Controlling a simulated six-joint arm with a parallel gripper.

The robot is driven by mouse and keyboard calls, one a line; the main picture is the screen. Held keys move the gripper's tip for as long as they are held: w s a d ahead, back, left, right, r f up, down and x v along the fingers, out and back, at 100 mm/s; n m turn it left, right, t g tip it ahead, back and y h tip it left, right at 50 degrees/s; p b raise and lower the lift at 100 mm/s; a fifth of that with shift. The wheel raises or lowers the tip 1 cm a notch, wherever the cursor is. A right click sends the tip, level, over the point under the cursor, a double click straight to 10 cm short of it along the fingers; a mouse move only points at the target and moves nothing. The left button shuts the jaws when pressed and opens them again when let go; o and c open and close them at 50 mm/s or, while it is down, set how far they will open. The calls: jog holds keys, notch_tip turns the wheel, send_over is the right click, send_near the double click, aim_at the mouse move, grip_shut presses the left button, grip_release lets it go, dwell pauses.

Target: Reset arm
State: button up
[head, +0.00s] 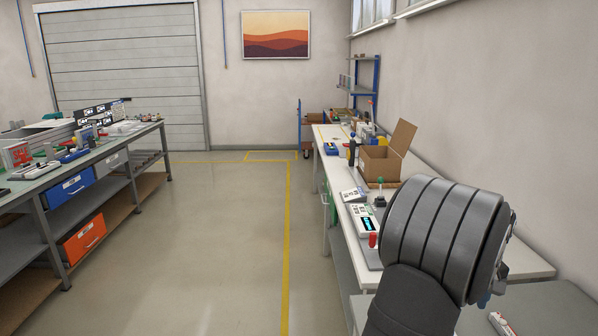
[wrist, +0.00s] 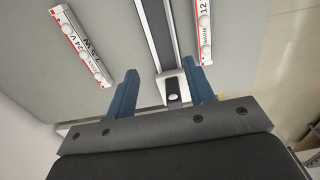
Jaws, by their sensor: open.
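My gripper (wrist: 160,68) shows in the wrist view with its two blue fingers spread apart and nothing clasped between them. The end of a grey rail with a dark strip (wrist: 158,35) and a small light end piece lies between the fingers in the picture; I cannot tell the distance to it. One light bar marked 24 V (wrist: 82,48) lies left of the fingers and one marked WARM (wrist: 205,32) lies to the right. In the head view my dark arm covers the near right bench, and the gripper is not clearly visible there.
The right bench (head: 515,262) runs along the wall with an open cardboard box (head: 380,163) and a device with a lit display (head: 364,221). A left bench (head: 72,167) carries parts above blue (head: 72,190) and orange (head: 85,239) bins. The floor between is clear.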

notch_tip(320, 180, down, 8)
dwell(0.4)
jog(key=shift+r, duration=0.1)
notch_tip(320, 180, up, 12)
jog(key=s+d+f, duration=0.2)
jog(key=s+d, duration=0.2)
jog(key=d, duration=0.4)
jog(key=shift+d+f, duration=0.35)
jog(key=shift+f, duration=0.05)
jog(key=shift+w+a, duration=0.1)
